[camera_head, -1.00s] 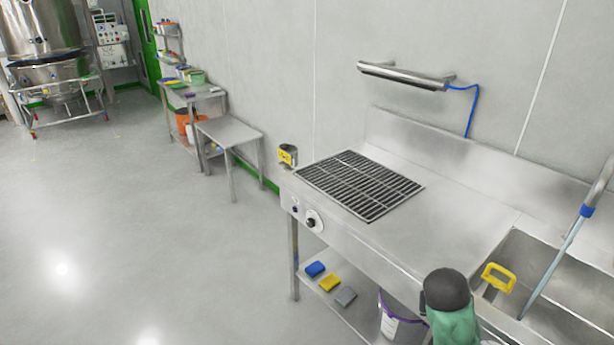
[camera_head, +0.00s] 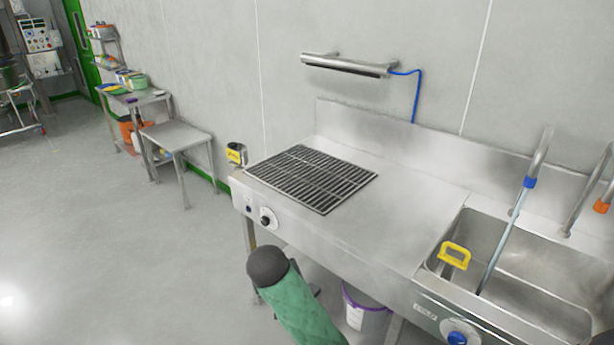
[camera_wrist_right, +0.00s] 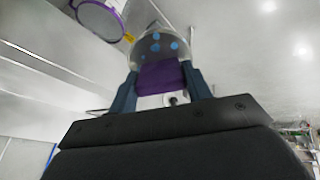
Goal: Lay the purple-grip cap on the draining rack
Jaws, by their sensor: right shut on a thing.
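The draining rack (camera_head: 312,178), a dark slatted grid, lies flat on the left part of the steel counter. Nothing lies on it. In the right wrist view, my right gripper (camera_wrist_right: 162,82) is shut on the purple grip (camera_wrist_right: 161,76) of the cap. The cap's pale, see-through rounded body (camera_wrist_right: 157,46) has blue spots and sticks out beyond the fingertips. In the head view, my green-sleeved arm shows in front of the counter, but the cap and right gripper cannot be made out there. My left gripper is in neither view.
A purple-rimmed bucket (camera_head: 364,312) is below. A bar lamp (camera_head: 347,64) hangs above.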

